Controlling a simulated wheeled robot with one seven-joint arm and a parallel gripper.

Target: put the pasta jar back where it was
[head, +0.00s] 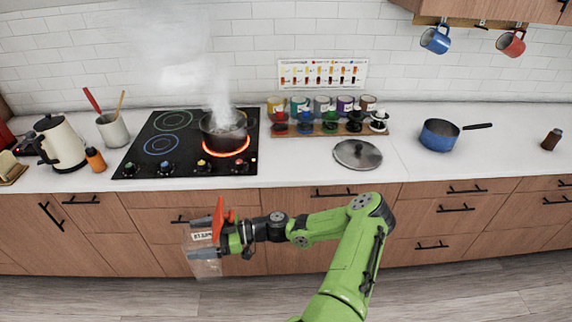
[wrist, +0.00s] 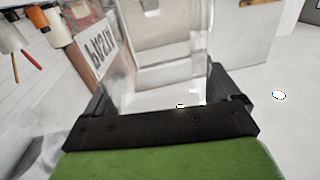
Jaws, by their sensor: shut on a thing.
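My gripper (head: 218,241) is shut on the clear pasta jar (head: 206,268). The jar is held in front of the drawer fronts, below the counter edge and left of my arm. A white label with dark letters shows on it in the head view. In the wrist view the see-through jar (wrist: 160,75) sits between the dark fingers (wrist: 165,95), with its lettered label at the left. A red-orange piece shows by the jar in the head view; I cannot tell if it is part of the jar. The jar's contents are unclear.
A steaming pot (head: 222,132) stands on a glowing burner of the black cooktop (head: 150,128). A kettle (head: 62,143) is left. A wooden rack (head: 373,129) holds cups and small jars. A lid (head: 358,153) and blue saucepan (head: 439,136) lie right. Counter between them is clear.

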